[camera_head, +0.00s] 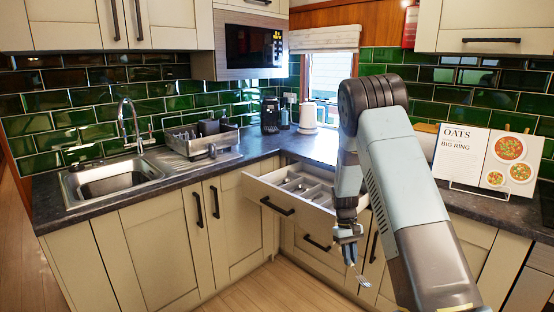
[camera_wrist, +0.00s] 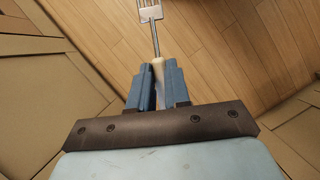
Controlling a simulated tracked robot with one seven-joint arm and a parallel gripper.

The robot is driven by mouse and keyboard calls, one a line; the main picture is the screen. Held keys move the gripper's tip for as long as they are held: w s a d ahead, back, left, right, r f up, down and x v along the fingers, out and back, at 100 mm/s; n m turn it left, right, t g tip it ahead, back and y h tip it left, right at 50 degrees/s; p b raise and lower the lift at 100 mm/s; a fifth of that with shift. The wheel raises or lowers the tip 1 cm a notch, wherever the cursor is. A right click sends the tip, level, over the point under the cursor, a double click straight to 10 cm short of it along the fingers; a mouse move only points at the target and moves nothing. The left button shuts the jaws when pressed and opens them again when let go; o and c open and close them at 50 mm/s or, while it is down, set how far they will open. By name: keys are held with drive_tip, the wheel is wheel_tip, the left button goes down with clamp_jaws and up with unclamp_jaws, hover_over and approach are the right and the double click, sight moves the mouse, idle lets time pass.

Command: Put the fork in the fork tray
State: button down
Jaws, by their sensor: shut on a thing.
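My gripper (camera_head: 348,243) is shut on the fork (camera_head: 360,277), which hangs with its tines down in front of the drawer fronts. In the wrist view my gripper (camera_wrist: 158,88) clasps the fork's pale handle, and the metal fork (camera_wrist: 152,15) points away over the wood floor. The fork tray is in the open drawer (camera_head: 262,190), a grey divided cutlery tray (camera_head: 318,193) with some cutlery in it. My gripper is below and to the right of the tray in the picture. My arm hides the drawer's right part, and I cannot tell which compartment is for forks.
A sink (camera_head: 110,182) and a dish rack (camera_head: 203,140) are on the left counter. A cookbook (camera_head: 487,160) on a stand is on the right counter. The open drawer juts out over the floor (camera_head: 285,290), which is clear in front of the cabinets.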

drive_tip(key=f+m, duration=0.1)
drive_tip(key=a+f+m, duration=0.1)
drive_tip(key=f, duration=0.1)
drive_tip(key=f+m+y, duration=0.1)
drive_tip(key=shift+w+a+f, duration=0.1)
drive_tip(key=shift+a+f, duration=0.25)
